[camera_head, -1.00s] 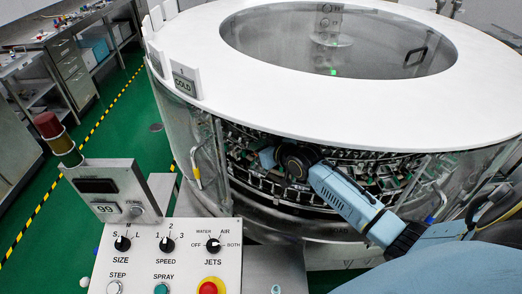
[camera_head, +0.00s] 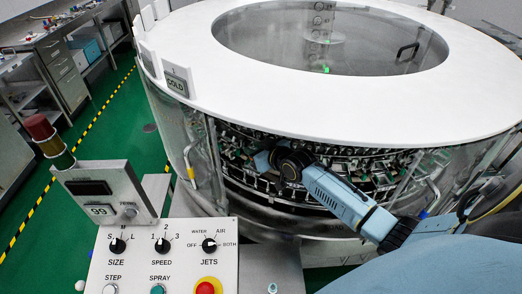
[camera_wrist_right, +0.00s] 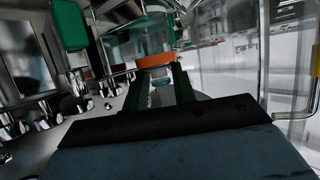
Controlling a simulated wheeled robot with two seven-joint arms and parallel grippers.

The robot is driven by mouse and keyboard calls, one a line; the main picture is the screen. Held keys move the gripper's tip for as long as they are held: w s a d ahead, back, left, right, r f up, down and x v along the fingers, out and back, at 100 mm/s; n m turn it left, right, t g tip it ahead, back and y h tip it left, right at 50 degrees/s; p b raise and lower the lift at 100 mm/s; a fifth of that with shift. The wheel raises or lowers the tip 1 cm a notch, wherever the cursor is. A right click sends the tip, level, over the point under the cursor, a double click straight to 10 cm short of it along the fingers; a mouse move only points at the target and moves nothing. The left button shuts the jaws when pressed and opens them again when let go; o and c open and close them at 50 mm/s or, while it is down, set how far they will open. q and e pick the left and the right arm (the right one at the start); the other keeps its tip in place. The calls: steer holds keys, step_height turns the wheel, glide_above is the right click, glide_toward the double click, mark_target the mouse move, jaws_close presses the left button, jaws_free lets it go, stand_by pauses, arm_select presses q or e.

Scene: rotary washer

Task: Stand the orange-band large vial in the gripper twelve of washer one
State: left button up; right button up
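In the right wrist view, the orange-band vial (camera_wrist_right: 155,60) has a clear body above its orange band and a narrower part below it. My right gripper (camera_wrist_right: 159,80) has its two dark fingers on either side of that narrower part, just under the band, and appears shut on it. In the head view my right gripper (camera_head: 268,161) reaches through the front opening of the washer (camera_head: 330,112) to its ring of metal grippers. The vial is hidden there. I cannot tell which washer gripper is number twelve. My left gripper is not in view.
Clear guard panels (camera_head: 170,130) flank the opening. In the wrist view, metal clamps (camera_wrist_right: 80,105) and a green block (camera_wrist_right: 69,25) are close to the left.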

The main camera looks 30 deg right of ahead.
steer(key=shift+s+r, duration=0.1)
steer(key=shift+s, duration=0.25)
steer(key=p+v, duration=0.1)
steer(key=v, duration=1)
steer(key=shift+r, duration=0.15)
stand_by(0.7)
